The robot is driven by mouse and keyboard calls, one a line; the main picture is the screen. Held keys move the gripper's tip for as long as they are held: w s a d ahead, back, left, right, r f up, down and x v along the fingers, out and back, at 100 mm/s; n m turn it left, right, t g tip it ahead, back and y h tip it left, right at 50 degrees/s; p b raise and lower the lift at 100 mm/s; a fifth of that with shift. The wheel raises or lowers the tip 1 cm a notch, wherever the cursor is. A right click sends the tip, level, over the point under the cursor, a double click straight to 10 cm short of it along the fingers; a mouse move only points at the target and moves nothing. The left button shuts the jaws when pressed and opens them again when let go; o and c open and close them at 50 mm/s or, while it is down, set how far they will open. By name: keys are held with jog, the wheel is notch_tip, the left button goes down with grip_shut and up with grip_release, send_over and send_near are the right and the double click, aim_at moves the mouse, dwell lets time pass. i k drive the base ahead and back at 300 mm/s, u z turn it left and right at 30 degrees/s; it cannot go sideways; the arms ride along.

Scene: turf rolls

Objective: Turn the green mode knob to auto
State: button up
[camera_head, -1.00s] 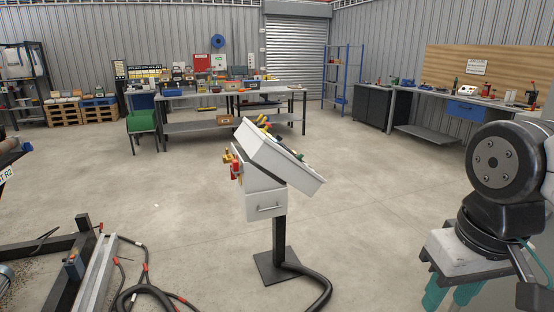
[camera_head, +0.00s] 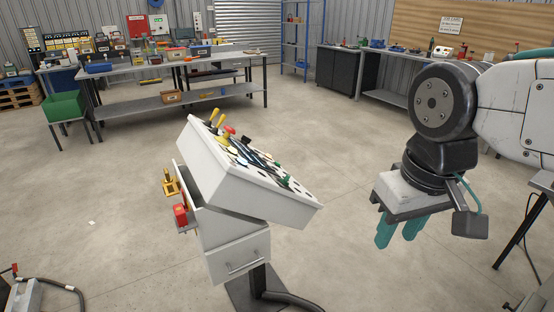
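The white control console (camera_head: 222,184) stands in the middle on a dark post, its sloped top facing up and right. A small dark-green control (camera_head: 278,164) shows near the right end of its panel; I cannot tell whether it is the mode knob or where it points. Black, yellow and red controls crowd the panel and overlap at this angle. My gripper (camera_head: 399,233) hangs to the right of the console, clear of it. Its two teal fingers point down with a gap between them and nothing in it.
A yellow part (camera_head: 171,184) and a red part (camera_head: 181,216) stick out from the console's left side. A drawer (camera_head: 238,257) is below. A black cable runs from the base. A green bin (camera_head: 64,106) and a workbench (camera_head: 170,101) stand behind.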

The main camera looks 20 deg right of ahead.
aim_at(285, 180)
jog(key=i, duration=0.2)
jog(key=k, duration=0.65)
jog(key=z, duration=0.6)
jog(key=i, duration=1.6)
jog(key=u, duration=0.55)
